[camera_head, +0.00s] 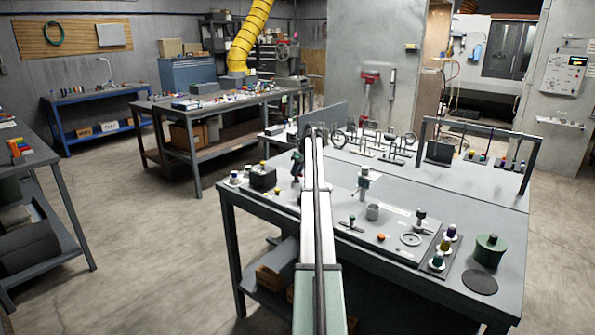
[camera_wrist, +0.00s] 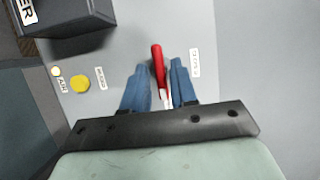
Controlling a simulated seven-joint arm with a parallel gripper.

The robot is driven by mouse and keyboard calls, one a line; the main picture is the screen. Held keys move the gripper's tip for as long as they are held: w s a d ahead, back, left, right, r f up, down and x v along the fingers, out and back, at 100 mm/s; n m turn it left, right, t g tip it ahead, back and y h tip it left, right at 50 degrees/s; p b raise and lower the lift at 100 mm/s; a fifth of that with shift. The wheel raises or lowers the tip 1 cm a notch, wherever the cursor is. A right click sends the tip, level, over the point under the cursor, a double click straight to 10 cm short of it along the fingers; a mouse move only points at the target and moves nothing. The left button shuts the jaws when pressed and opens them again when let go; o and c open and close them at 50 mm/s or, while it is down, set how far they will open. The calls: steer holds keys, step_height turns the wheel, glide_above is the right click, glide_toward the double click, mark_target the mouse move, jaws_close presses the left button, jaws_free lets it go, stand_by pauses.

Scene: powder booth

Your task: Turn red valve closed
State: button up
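The red valve handle (camera_wrist: 157,62) shows in the wrist view as a slim red lever with a pale lower part. It lies between the two blue fingers of my gripper (camera_wrist: 159,66), its red end reaching slightly past the fingertips. The fingers stand apart, with a visible gap on each side of the handle; I see no clear contact. The valve's lower part runs down towards the dark gripper bar, which hides what is behind it. In the head view my arm covers much of this area, and I cannot make out the valve clearly there.
A dark box (camera_wrist: 68,14) with a lettered label and a yellow knob (camera_wrist: 80,83) are left of the fingers. Small labels flank the handle. In the head view the grey workbench (camera_head: 440,265) carries knobs, small fittings and a green canister (camera_head: 489,252) at right.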

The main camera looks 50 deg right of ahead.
jaws_close()
stand_by(0.3)
steer(key=n+y, duration=0.1)
steer(key=n, duration=0.3)
steer(key=n+y, duration=0.1)
steer(key=n, duration=0.1)
steer(key=shift+w+d+n+g+y, duration=0.1)
steer(key=shift+d+n+g+y, duration=0.2)
steer(key=n, duration=0.2)
steer(key=n+g+y, duration=0.1)
steer(key=n, duration=0.2)
steer(key=shift+w+g, duration=0.1)
steer(key=shift+g, duration=0.2)
steer(key=n+g+y, duration=0.1)
steer(key=n, duration=0.3)
steer(key=shift+n, duration=0.3)
steer(key=shift+g, duration=0.3)
steer(key=shift+o, duration=1.2)
jaws_free()
